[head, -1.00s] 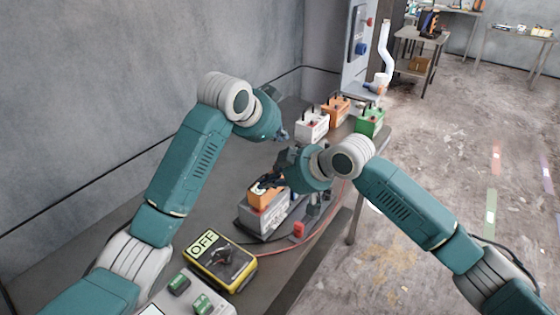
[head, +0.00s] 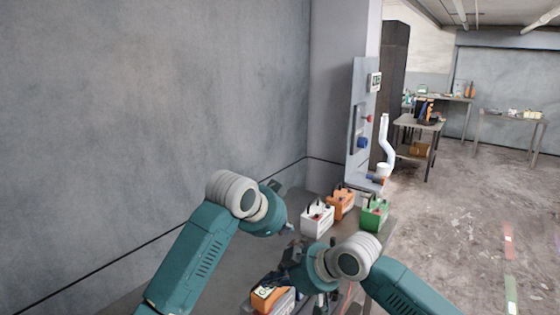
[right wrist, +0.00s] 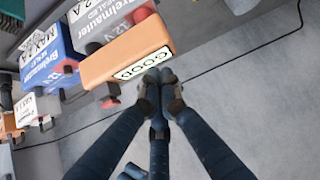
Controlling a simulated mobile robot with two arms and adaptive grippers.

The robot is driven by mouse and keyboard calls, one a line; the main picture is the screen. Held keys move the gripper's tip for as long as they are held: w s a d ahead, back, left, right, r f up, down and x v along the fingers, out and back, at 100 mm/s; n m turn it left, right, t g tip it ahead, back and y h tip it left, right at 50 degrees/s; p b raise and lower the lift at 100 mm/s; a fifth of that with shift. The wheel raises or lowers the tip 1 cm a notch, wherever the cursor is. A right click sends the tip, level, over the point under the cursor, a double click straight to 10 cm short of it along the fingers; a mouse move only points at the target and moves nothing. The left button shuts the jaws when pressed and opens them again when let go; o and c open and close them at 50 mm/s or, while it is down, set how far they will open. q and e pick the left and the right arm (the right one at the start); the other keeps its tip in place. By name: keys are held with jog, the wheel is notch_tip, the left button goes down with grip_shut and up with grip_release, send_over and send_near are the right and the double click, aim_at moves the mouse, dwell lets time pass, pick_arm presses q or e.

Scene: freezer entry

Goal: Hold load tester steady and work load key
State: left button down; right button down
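An orange unit with a label (head: 268,298) sits low in the head view, partly behind my right gripper. In the right wrist view this orange unit (right wrist: 128,52) reads "GOOD" and lies over a larger battery. I take it for the load tester. My right gripper (right wrist: 159,78) has its dark fingers drawn together at the unit's labelled edge; nothing shows between the tips. In the head view my right gripper (head: 281,276) is just above the unit. My left gripper (head: 290,230) is higher, near the white battery, its fingers mostly hidden. I cannot make out a load key.
A white battery (head: 317,219), an orange battery (head: 341,202) and a green battery (head: 374,214) stand at the bench's far end. A wall runs along the left. Open floor lies right.

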jog(key=shift+r+p, duration=1.75)
jog(key=shift+r, duration=0.4)
